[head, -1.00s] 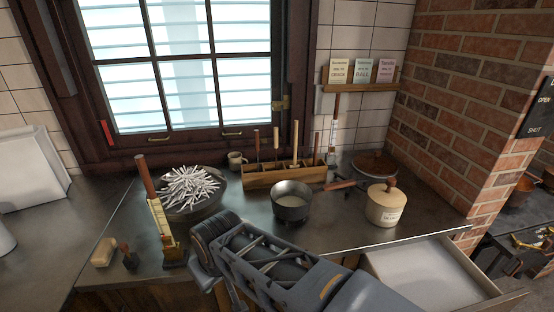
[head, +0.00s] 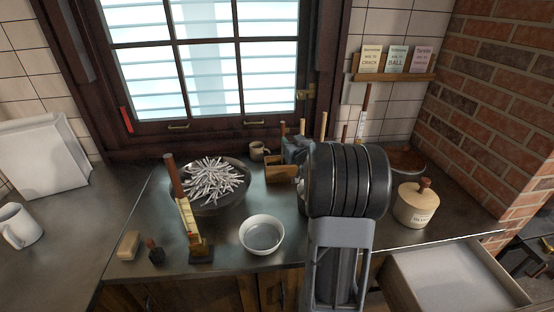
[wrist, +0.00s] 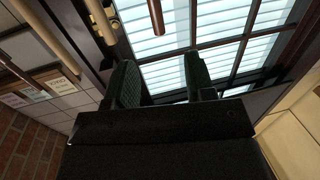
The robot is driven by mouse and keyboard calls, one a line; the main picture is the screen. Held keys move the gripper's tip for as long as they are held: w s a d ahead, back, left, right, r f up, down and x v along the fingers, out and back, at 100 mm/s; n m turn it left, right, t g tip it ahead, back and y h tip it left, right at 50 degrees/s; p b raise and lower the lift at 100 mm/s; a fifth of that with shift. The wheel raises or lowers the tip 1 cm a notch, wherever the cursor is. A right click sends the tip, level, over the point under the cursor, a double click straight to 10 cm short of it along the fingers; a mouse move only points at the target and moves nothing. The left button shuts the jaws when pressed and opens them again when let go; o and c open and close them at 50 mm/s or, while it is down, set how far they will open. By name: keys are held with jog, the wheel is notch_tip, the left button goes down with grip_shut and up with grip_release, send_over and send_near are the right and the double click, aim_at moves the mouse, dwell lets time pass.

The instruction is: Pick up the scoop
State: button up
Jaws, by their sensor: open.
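A wooden rack (head: 279,170) at the back of the counter holds several upright tools, of which mainly the handles show. One brown handle (wrist: 156,18) and pale handles (wrist: 101,22) show in the wrist view. I cannot tell which of them is the scoop, as the lower ends are hidden. My gripper (head: 297,150) is at the rack, among the handles, and partly covered by my arm. In the wrist view my gripper (wrist: 163,80) has its two fingers apart, with nothing seen between them; the brown handle is beyond them.
A dark bowl of white sticks (head: 213,184) stands left of the rack. A white bowl (head: 262,234) is in front. A brown-handled stand (head: 189,222) is at front left. A lidded crock (head: 416,205) and open drawer (head: 450,275) are at right. My arm hides the dark pot's place.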

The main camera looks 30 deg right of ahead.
aim_at(283, 126)
jog(key=shift+r+p+x, duration=0.15)
jog(key=shift+p+x, duration=1)
jog(key=shift+x, duration=2.35)
jog(key=shift+r+p+x, duration=0.15)
jog(key=shift+p+x, duration=0.95)
jog(key=shift+x, duration=2.4)
jog(key=shift+d, duration=0.15)
grip_shut()
